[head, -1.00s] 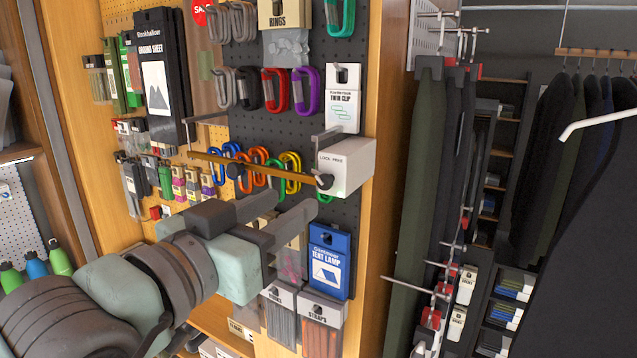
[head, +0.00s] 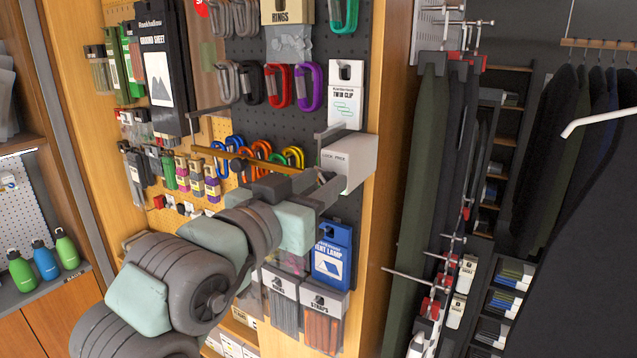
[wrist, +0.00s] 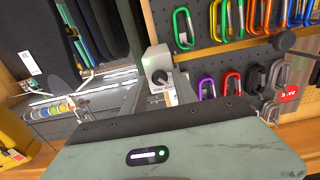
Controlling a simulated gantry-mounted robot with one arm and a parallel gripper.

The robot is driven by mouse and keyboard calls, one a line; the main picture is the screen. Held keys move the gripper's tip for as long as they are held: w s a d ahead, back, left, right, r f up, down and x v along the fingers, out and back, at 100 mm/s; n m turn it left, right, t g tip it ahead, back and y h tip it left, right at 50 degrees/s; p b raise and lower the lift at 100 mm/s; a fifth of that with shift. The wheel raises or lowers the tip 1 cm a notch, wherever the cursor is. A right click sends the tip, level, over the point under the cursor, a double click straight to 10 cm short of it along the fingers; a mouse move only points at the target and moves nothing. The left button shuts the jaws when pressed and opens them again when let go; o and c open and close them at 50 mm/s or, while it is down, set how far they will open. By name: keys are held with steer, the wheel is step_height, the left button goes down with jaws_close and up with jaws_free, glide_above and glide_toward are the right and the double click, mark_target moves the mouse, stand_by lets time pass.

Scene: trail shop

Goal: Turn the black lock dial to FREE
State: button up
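The pale grey lock box (head: 352,160), lettered "LOCK FREE", is fixed at the right edge of the pegboard. Its black dial is mostly hidden behind my fingers in the head view. In the wrist view the dial (wrist: 159,76) shows as a round black knob on the box's front (wrist: 157,55). My gripper (head: 322,184) is right at the dial, with its two fingers apart, one above the other in the head view. I cannot tell whether they touch the dial. A brown bar (head: 225,156) runs left from the box area, in front of the hanging carabiners.
Coloured carabiners (head: 310,87) hang above and behind the bar. A twin clip pack (head: 346,95) hangs just above the box. A blue tent lamp pack (head: 332,255) and strap packs (head: 322,318) hang below my gripper. Dark garments (head: 430,190) hang to the right.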

jaws_close()
steer(key=shift+f+m+b, duration=0.1)
steer(key=shift+m+b, duration=0.2)
steer(key=shift+b, duration=0.25)
steer(key=m+b, duration=1.4)
steer(key=m, duration=0.3)
steer(key=shift+s+d+b, duration=0.1)
steer(key=shift+d+b, duration=0.05)
steer(key=shift+b, duration=0.2)
steer(key=shift+m, duration=0.3)
steer(key=shift+o, duration=1.2)
jaws_free()
